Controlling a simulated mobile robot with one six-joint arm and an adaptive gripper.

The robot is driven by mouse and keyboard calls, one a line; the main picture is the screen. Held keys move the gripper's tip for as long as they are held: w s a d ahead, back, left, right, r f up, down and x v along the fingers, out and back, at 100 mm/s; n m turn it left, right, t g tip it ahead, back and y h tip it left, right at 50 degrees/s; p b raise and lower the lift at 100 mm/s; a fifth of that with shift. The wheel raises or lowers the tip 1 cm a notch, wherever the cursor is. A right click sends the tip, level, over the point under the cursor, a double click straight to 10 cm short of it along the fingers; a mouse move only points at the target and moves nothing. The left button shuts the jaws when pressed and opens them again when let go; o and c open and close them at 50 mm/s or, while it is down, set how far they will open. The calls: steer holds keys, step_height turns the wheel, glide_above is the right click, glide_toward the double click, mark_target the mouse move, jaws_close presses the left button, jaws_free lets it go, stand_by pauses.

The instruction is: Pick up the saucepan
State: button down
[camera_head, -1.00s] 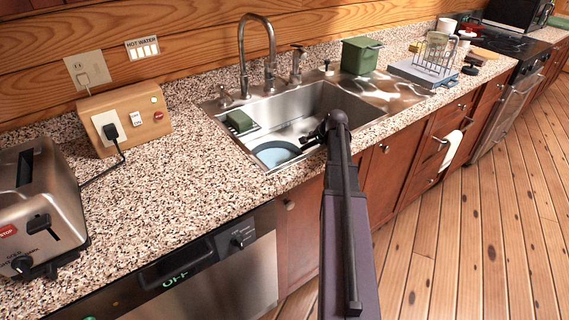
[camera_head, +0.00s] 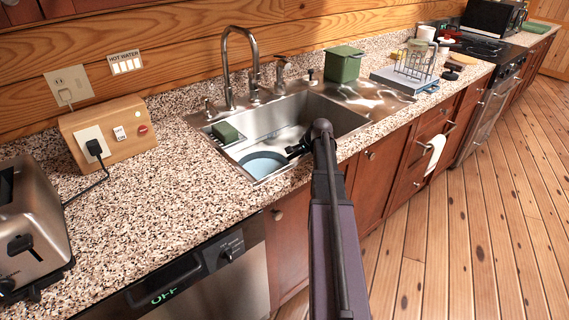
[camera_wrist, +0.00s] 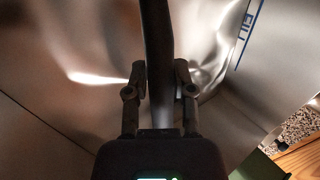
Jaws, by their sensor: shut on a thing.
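The saucepan (camera_head: 264,162) is in the front left part of the steel sink, its pale blue round inside showing. My gripper (camera_head: 300,147) reaches down into the sink at the pan's right side, partly hidden by my arm. In the wrist view a dark handle (camera_wrist: 157,45) runs between the two fingers of my gripper (camera_wrist: 159,95), which are shut on it. The pan's body is not clear in the wrist view. I cannot tell whether the pan's base touches the sink floor.
The sink (camera_head: 270,118) has a tall faucet (camera_head: 242,65) behind it and a green sponge (camera_head: 226,133) at its left. A green bin (camera_head: 343,64) and a wire rack (camera_head: 416,62) stand to the right. A toaster (camera_head: 28,225) and wooden socket box (camera_head: 108,132) are left.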

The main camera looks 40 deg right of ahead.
steer(key=shift+r, duration=0.1)
steer(key=shift+r+p, duration=0.6)
steer(key=shift+p, duration=0.1)
steer(key=d, duration=0.8)
steer(key=shift+w+d+r, duration=0.1)
steer(key=shift+w+r, duration=0.15)
steer(key=shift+w, duration=0.15)
step_height(320, 180, up, 13)
steer(key=p, duration=1.3)
steer(key=shift+p, duration=0.3)
steer(key=shift+s+r, duration=0.1)
